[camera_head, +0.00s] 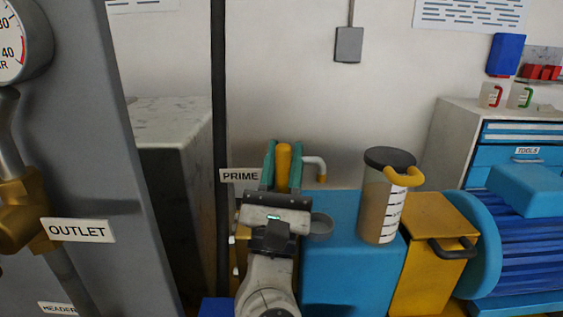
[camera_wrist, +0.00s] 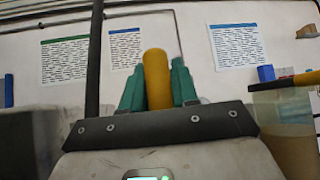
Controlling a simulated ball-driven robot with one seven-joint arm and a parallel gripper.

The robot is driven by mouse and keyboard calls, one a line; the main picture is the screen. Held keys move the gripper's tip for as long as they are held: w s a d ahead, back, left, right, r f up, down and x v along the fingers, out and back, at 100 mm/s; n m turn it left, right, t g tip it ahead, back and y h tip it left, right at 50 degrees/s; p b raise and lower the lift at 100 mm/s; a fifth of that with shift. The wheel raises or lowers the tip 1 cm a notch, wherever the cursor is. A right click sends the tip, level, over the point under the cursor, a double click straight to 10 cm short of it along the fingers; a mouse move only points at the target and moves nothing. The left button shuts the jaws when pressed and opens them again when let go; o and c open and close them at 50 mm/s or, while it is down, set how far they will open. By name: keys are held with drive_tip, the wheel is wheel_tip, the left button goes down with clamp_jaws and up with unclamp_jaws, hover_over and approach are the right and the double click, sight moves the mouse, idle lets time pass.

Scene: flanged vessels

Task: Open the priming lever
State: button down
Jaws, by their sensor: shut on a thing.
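The priming lever (camera_head: 283,167) shows as a yellow rounded handle that stands upright above my gripper, by the PRIME label (camera_head: 240,175). My gripper (camera_head: 282,165) has green fingers, one on each side of the yellow handle, and is shut on it. In the wrist view the yellow lever (camera_wrist: 157,80) rises between the two green fingers (camera_wrist: 158,88) of my gripper, its tip above theirs. The lever's lower part and its pivot are hidden behind my gripper body.
A dark vertical pipe (camera_head: 219,120) stands left of the lever. A clear jug (camera_head: 380,205) with a black lid and yellow handle stands on the blue block (camera_head: 345,270) to the right. A yellow box (camera_head: 432,245) is beyond it. A grey panel (camera_head: 90,150) fills the left.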

sight(282, 182)
drive_tip(key=shift+f, duration=0.15)
drive_tip(key=c, duration=0.9)
unclamp_jaws()
drive_tip(key=shift+c, duration=0.2)
drive_tip(key=shift+b+v, duration=0.95)
drive_tip(key=shift+v, duration=2.75)
